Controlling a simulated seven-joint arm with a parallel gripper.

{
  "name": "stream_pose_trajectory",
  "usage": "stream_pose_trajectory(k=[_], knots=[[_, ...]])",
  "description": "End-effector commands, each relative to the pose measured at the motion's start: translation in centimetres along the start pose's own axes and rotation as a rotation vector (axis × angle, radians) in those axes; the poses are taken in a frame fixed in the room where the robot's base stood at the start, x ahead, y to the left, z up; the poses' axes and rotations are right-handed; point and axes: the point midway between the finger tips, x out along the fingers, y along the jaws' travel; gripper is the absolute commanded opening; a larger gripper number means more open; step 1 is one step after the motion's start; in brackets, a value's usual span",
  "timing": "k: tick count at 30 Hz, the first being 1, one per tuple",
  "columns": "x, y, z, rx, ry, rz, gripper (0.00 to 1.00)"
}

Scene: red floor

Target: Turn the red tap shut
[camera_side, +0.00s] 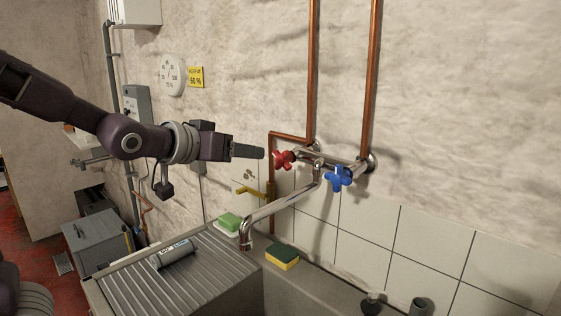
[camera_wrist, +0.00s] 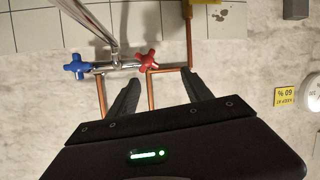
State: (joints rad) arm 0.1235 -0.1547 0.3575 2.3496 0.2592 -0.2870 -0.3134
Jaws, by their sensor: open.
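The red tap (camera_side: 283,159) is a cross-shaped handle on the left end of a chrome mixer on the wall. In the side view my gripper (camera_side: 262,153) points at it from the left, its fingertips close to the handle. The wrist view also shows the red tap (camera_wrist: 148,60), ahead of and between the two dark fingers of my gripper (camera_wrist: 162,82). The fingers are spread apart with nothing between them, so the gripper is open. I cannot tell whether a fingertip touches the handle.
A blue tap (camera_side: 339,179) sits on the mixer's right end. The chrome spout (camera_side: 283,205) reaches down over the sink. Copper pipes (camera_side: 313,70) run up the wall. A brass tap (camera_side: 252,192) is below my gripper. A sponge (camera_side: 282,257) lies on the sink edge.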

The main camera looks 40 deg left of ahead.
Motion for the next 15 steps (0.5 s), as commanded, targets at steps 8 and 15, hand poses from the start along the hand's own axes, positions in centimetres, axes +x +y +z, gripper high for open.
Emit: stream_pose_trajectory(k=[8,15], knots=[[4.3,1.6,1.9,-0.031,0.305,0.171,0.58],[5.4,1.4,3.3,-0.032,0.322,0.174,0.58]])
